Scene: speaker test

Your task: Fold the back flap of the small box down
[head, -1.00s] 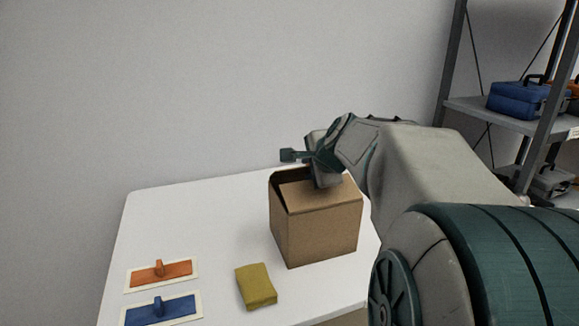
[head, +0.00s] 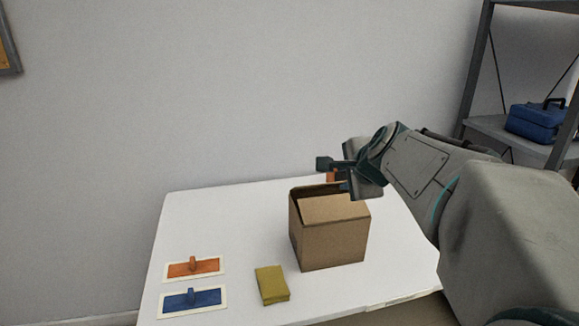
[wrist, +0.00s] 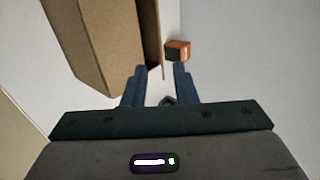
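The small box (head: 330,245) is brown cardboard and stands upright on the white table. A lighter flap (head: 333,208) lies across its top, with a dark gap along the left and back edges. My gripper (head: 334,174) is at the box's back right top edge, its fingers pointing left. In the wrist view the box (wrist: 100,40) fills the upper left. My gripper's fingers (wrist: 158,84) are open there. A thin upright cardboard edge, seemingly the back flap (wrist: 155,45), reaches toward the space between the fingertips; I cannot tell whether they touch it.
An orange and black object (wrist: 178,50) is behind the box. An olive cloth or sponge (head: 271,285) lies in front left of the box. The table's back left (head: 225,215) is clear. A shelf with a blue toolbox (head: 535,122) stands right.

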